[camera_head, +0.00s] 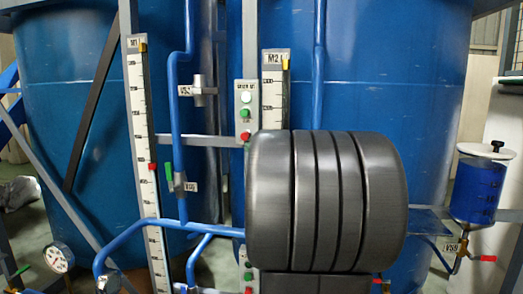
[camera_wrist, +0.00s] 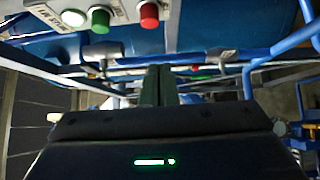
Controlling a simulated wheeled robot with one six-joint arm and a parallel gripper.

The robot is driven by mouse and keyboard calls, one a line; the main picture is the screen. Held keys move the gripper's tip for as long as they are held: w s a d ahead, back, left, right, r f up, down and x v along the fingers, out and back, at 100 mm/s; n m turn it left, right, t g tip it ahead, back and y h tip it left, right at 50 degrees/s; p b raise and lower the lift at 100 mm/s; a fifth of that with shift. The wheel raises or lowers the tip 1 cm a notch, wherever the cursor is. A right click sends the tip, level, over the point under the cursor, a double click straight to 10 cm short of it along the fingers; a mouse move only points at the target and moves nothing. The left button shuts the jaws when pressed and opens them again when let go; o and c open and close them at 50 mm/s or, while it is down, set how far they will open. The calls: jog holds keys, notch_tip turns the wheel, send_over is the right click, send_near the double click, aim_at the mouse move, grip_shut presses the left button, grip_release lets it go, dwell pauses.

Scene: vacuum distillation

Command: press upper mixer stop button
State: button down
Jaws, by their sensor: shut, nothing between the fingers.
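The upper button box (camera_head: 241,125) shows left of centre in the head view, with a white lamp, a green button and a red button (camera_head: 245,136) at its bottom. A labelled panel with white, green and red buttons also shows at the top of the wrist view; its red button (camera_wrist: 149,14) lies beyond my fingertips. I cannot tell for certain that it is the same box. My gripper (camera_wrist: 158,70) is shut and empty, its dark green fingers apart from the red button in the picture. In the head view my own arm hides the gripper.
A lower green button (camera_head: 248,277) shows partly below my arm. Blue pipes (camera_head: 187,120) and a scale strip (camera_head: 145,150) stand to the left, before large blue tanks (camera_head: 365,70). A flask of blue liquid (camera_head: 477,190) stands at right. A pressure gauge (camera_head: 60,258) is at lower left.

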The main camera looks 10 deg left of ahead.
aim_at(247, 138)
jog(key=w+a+p, duration=0.1)
jog(key=w+a, duration=0.1)
jog(key=w, duration=0.5)
jog(key=shift+a+p, duration=0.2)
jog(key=shift+p, duration=0.1)
jog(key=shift+w+d+r+p, duration=0.1)
jog(key=shift+w+r+p, duration=0.25)
jog(key=shift+w, duration=0.35)
